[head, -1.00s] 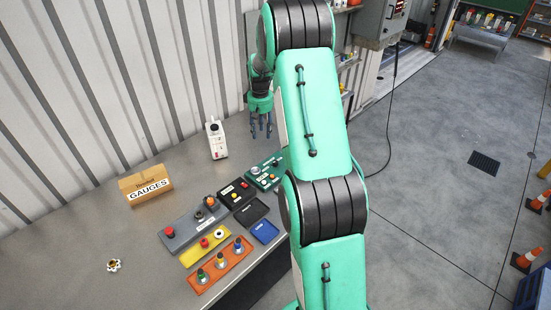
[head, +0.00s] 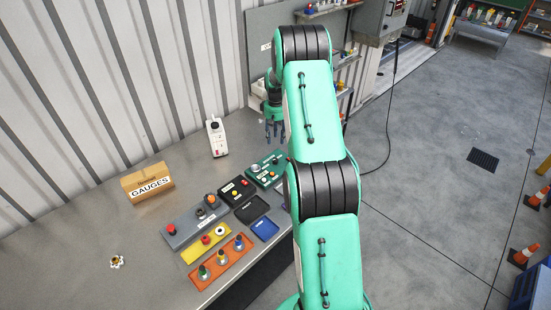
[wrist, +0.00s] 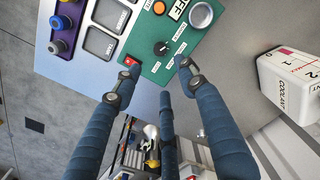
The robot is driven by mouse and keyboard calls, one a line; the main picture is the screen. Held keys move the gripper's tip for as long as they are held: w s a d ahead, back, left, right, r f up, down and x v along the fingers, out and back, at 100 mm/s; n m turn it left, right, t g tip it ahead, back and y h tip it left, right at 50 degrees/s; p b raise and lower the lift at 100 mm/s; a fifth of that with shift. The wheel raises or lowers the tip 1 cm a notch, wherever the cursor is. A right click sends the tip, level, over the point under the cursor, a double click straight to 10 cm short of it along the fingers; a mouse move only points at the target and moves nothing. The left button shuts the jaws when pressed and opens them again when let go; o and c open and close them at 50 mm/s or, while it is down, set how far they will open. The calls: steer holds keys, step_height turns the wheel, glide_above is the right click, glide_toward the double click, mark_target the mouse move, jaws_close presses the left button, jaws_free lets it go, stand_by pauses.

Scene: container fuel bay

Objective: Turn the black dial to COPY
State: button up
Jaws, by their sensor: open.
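The black dial (wrist: 161,48) is a small round knob with a light pointer mark on the green panel (wrist: 180,60), in the upper middle of the wrist view. Small white labels surround it, too small to read. My gripper (wrist: 159,76) is open and empty, its blue fingers spread below the dial in the picture and apart from it. In the head view the green panel (head: 277,167) lies at the bench's right end, partly hidden by my arm. My gripper (head: 273,131) hangs above and behind it. I cannot make out the dial there.
On the green panel are a red switch (wrist: 131,62), a silver round button (wrist: 201,15) and an orange button (wrist: 159,8). A white coolant container (wrist: 290,84) stands close by on the right. Other control panels (head: 181,229) and a gauges box (head: 147,184) stand on the bench.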

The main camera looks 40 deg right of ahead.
mark_target(275, 159)
step_height(275, 159, down, 14)
steer(key=shift+r+p, duration=0.15)
steer(key=shift+p, duration=0.6)
steer(key=shift+c, duration=0.2)
jaws_close()
